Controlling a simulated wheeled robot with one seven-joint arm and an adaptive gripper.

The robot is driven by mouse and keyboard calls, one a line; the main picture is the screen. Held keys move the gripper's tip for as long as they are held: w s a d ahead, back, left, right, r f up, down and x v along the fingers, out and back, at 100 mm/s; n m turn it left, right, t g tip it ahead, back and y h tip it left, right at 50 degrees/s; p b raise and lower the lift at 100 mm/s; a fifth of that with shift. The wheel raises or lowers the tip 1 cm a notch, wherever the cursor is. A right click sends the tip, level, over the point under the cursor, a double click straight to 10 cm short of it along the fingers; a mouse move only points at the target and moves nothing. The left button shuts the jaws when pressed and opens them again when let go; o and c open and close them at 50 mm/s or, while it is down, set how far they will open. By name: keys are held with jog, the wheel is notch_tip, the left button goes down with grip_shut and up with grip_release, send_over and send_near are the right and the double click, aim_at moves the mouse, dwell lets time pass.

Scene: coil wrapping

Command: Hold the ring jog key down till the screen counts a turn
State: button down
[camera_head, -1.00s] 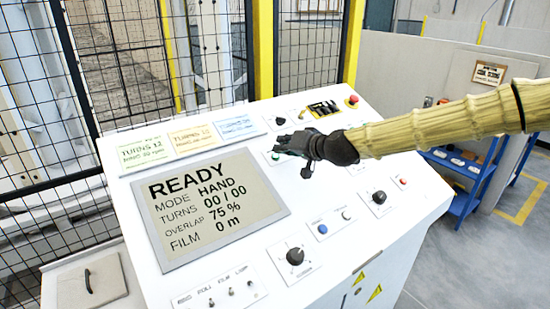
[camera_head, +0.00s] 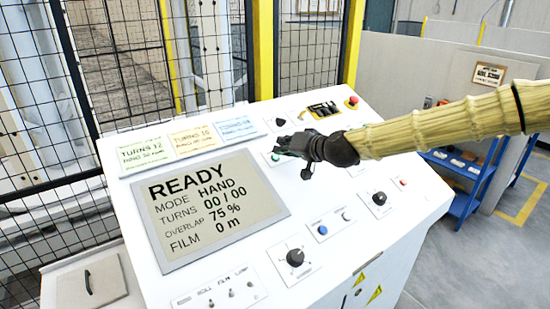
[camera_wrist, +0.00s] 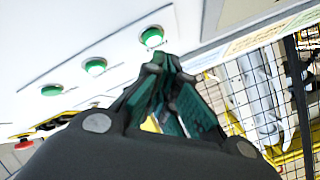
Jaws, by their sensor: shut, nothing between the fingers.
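The console screen (camera_head: 208,210) in the head view reads READY, mode HAND, turns 00/00, overlap 75 %, film 0 m. My gripper (camera_head: 281,146) is shut and empty over the upper middle of the console, beside a green key (camera_head: 275,157). In the wrist view my gripper's fingertips (camera_wrist: 166,62) are close to the end green key (camera_wrist: 152,37) of a row. Two more green keys, a middle one (camera_wrist: 95,66) and a farther one (camera_wrist: 52,89), lie to the left. Contact cannot be told. The key labels are too small to read, so I cannot tell which is ring jog.
A red stop button (camera_head: 353,100) and a black knob (camera_head: 280,122) are on the upper console. Lower down are blue and white buttons, a selector knob (camera_head: 295,257) and small toggle switches (camera_head: 231,292). Mesh fencing (camera_head: 110,60) stands behind the console.

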jog(key=shift+f, duration=0.1)
jog(key=shift+w+a+f+b, duration=0.1)
jog(key=shift+w+f+b, duration=0.15)
jog(key=shift+b, duration=0.2)
